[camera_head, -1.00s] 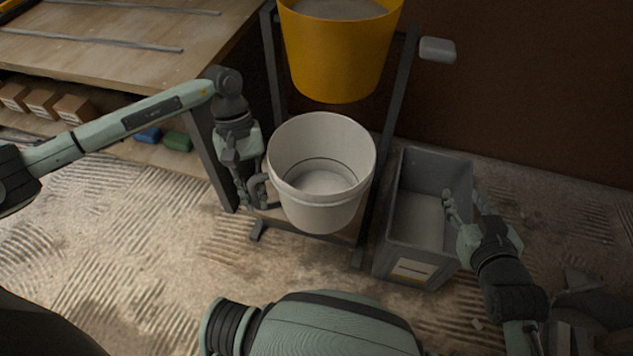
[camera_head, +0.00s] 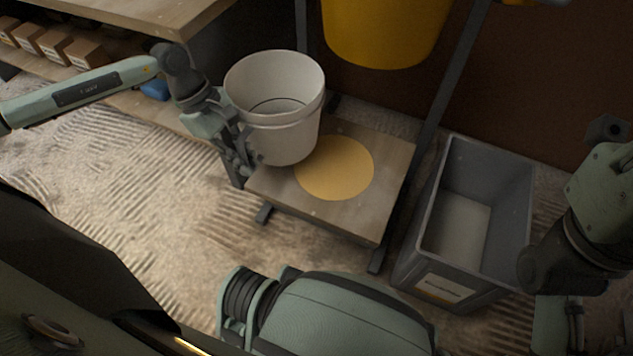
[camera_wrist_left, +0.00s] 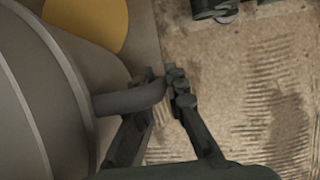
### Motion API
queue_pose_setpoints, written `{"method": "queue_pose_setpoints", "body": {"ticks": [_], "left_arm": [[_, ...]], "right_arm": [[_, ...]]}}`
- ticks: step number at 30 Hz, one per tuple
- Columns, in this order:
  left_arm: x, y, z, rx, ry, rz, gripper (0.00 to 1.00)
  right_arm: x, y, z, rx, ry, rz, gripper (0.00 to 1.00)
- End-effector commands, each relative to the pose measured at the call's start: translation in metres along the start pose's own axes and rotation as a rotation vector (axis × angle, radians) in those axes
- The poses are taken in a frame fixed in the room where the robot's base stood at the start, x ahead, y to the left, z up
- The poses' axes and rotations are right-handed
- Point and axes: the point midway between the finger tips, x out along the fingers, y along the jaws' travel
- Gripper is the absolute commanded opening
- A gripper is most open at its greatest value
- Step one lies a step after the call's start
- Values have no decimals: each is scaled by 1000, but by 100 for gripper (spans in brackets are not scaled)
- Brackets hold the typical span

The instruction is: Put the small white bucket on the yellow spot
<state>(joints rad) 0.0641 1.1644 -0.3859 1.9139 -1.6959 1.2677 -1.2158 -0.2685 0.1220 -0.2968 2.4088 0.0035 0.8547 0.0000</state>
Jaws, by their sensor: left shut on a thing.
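The small white bucket (camera_head: 285,135) is upright in the head view, over the left back part of a low wooden platform. The yellow spot (camera_head: 340,172) lies on that platform; the bucket overlaps its left edge in the picture. I cannot tell whether the bucket touches the board. My left gripper (camera_head: 243,160) is shut on the bucket's side handle. The left wrist view shows the fingers (camera_wrist_left: 162,88) around the grey handle (camera_wrist_left: 130,100), with the bucket (camera_wrist_left: 35,95) at left and part of the spot (camera_wrist_left: 95,20) above. My right arm is at the right edge; its gripper's fingers are unclear.
The wooden platform (camera_head: 375,215) sits in a dark metal frame. A large yellow bucket (camera_head: 385,35) hangs above its back. A grey crate (camera_head: 412,255) stands to the right. A workbench (camera_head: 110,12) is at upper left. The patterned floor (camera_head: 120,200) in front is open.

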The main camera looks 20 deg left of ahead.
Motion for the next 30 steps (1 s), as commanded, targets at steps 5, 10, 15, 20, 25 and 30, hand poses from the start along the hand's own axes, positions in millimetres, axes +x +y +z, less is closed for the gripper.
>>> {"method": "queue_pose_setpoints", "body": {"ticks": [5, 10, 15, 20, 25, 30], "left_arm": [[20, 3, 49, 8, -8, 3, 0], [37, 4, 91, 8, -8, 3, 0], [49, 4, 120, 5, -4, 2, 0], [54, 4, 129, 3, 0, 1, 0], [72, 4, 121, -1, -1, -1, 0], [86, 4, 115, 1, -1, 0, 0]], "right_arm": [[0, 0, 2, -2, 6, -12, 40], [0, -1, 2, -4, 11, -20, 40], [1, -1, 3, -5, 16, -26, 40], [1, -1, 3, -6, 18, -28, 40], [-4, -1, 6, -6, 12, -30, 40], [1, -2, 7, -11, 31, -54, 40]]}}
